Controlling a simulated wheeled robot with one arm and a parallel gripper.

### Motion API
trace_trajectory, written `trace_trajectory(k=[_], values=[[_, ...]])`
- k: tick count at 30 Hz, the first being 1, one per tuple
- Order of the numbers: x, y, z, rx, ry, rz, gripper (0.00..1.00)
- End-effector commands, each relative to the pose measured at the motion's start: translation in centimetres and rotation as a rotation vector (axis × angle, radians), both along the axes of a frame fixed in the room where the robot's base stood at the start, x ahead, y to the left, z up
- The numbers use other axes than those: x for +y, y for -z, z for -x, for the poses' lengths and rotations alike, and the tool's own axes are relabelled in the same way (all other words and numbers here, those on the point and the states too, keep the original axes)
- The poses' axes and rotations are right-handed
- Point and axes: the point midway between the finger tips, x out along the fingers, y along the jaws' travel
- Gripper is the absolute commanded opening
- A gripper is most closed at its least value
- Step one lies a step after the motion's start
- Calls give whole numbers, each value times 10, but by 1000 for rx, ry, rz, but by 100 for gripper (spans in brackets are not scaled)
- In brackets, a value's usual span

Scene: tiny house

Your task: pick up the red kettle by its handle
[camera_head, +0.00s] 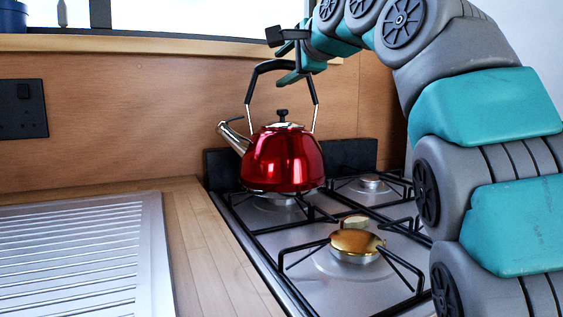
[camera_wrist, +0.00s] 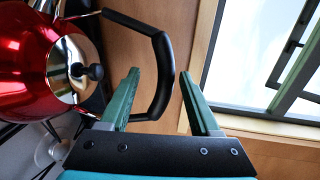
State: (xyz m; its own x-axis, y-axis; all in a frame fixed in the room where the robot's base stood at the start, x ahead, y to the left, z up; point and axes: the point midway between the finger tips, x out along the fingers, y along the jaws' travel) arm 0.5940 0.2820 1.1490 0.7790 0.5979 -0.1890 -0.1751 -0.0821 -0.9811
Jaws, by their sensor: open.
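The red kettle (camera_head: 284,160) stands upright on a back burner of the gas hob, its spout pointing left in the head view. Its black handle (camera_head: 262,72) arches above the lid. My gripper (camera_head: 292,60) is at the top right part of the handle, fingers apart. In the wrist view the kettle (camera_wrist: 32,48) is at the left, and the handle (camera_wrist: 162,72) reaches in between the two open green fingers of my gripper (camera_wrist: 160,90).
The gas hob (camera_head: 318,262) has a brass burner cap (camera_head: 356,244) and black pan supports in front of the kettle. A ribbed metal drainer (camera_head: 75,255) lies at the left on the wooden worktop (camera_head: 198,240). A wooden wall and window sill (camera_head: 150,43) are close behind.

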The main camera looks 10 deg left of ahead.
Motion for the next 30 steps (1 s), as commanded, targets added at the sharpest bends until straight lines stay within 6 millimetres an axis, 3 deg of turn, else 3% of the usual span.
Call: trace_trajectory(k=[10,23,30], values=[[20,7,-31,3,0,1,63],[27,9,-38,1,0,0,63],[27,10,-38,1,0,0,38]])
